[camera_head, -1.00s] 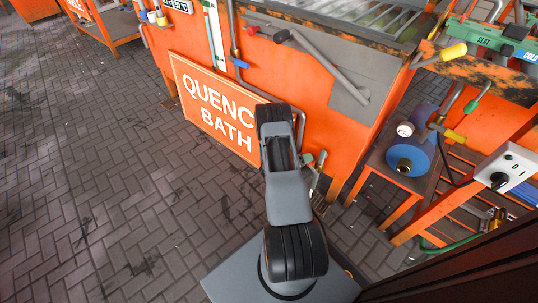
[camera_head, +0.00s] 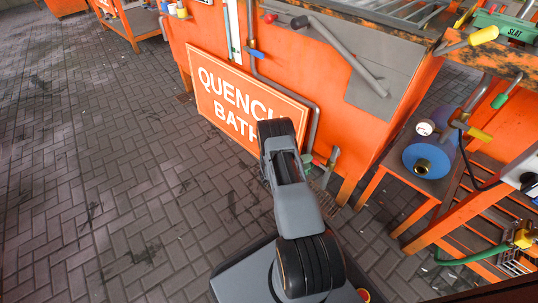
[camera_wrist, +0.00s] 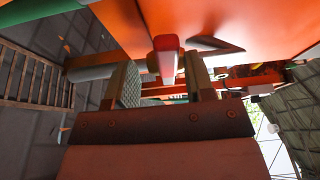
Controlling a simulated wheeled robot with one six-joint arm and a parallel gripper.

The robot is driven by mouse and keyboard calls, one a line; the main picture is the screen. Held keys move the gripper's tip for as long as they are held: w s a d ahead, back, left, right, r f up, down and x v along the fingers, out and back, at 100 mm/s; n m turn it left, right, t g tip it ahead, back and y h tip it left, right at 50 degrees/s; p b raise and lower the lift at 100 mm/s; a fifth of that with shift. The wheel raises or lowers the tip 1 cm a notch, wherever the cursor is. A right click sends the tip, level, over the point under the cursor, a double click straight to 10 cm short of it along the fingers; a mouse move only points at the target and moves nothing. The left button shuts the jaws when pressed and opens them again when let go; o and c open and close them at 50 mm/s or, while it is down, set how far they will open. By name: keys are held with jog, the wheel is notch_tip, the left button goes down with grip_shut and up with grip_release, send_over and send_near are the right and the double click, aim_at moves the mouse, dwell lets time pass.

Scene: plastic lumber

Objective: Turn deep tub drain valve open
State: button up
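In the wrist view, a red handle-like piece with a pale lower end (camera_wrist: 166,56) shows in the gap between my gripper's fingers (camera_wrist: 165,85). The fingers are apart, and I cannot tell if either touches it. In the head view, my gripper is hidden behind my dark, bent arm. The orange tub (camera_head: 300,85) stands beyond the arm. A short upright fitting (camera_head: 332,158) stands low by the tub's corner, right of my arm. I cannot tell which fitting is the deep tub drain valve, or its setting.
A QUENCH BATH sign (camera_head: 235,95) leans by the tub. A blue-handled valve (camera_head: 255,53) and a red-ended grey pipe (camera_head: 345,55) are on its front. Brick floor at left (camera_head: 80,170) is clear.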

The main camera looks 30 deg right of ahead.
jog(key=w+a+r+p, duration=0.1)
jog(key=w+a+p, duration=0.15)
jog(key=a, duration=0.85)
jog(key=s+a+r+m+y, duration=0.2)
jog(key=a+r+m+y, duration=0.1)
jog(key=r+m, duration=0.4)
jog(key=s+a+r+m+y, duration=0.2)
jog(key=a+r+m+y, duration=0.2)
jog(key=r+m, duration=0.4)
jog(key=s+a+r+m+g+y, duration=0.1)
jog(key=s+a+r+m+y, duration=0.1)
jog(key=r+m, duration=0.6)
jog(key=shift+s+a+r+y, duration=0.3)
jog(key=shift+a+r+y, duration=0.3)
jog(key=shift+a+y, duration=0.5)
jog(key=shift+d+p, duration=0.15)
jog(key=shift+p, duration=0.15)
